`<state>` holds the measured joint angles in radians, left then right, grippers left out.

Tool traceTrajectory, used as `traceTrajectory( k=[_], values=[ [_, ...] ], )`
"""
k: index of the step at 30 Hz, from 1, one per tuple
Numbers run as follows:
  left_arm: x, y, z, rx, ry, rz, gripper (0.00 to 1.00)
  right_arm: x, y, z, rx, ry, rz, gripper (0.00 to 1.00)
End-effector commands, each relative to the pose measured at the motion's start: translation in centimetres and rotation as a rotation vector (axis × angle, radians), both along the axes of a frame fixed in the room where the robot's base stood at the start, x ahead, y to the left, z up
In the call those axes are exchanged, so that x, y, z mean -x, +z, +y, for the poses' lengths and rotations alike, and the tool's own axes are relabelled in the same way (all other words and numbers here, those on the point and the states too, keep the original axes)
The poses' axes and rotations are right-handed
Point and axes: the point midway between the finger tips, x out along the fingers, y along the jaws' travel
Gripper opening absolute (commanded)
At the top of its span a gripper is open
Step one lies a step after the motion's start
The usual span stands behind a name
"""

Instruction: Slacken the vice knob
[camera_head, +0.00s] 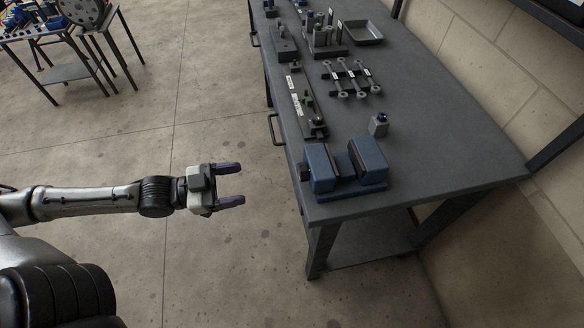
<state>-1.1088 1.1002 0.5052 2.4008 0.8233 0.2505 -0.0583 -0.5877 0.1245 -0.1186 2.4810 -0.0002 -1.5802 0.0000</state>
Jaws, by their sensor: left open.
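A blue vice (322,168) with two jaw blocks sits at the near left corner of the grey workbench. A dark knob-like part (305,172) sticks out of its left side, towards my left gripper. My left gripper (241,184) is open and empty over the floor, left of the bench, with its two purplish fingers pointing right. A clear gap lies between its fingertips and the vice. My right gripper does not show.
The workbench (450,150) has free room on its right side. Handles (274,129) stick out from the bench's left edge.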

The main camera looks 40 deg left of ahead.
Motion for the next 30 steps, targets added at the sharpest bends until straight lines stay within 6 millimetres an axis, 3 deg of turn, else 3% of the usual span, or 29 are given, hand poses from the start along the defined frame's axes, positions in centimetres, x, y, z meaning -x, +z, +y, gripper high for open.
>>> traceTrajectory(
  k=[17,30],
  values=[
    [-2.4,-0.1,-1.6,0.022,-0.003,0.009,0.69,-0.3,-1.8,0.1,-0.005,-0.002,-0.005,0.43],
    [-4.4,0.2,-2.7,0.022,0.006,0.006,0.69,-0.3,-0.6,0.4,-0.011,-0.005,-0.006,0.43]
  ],
)
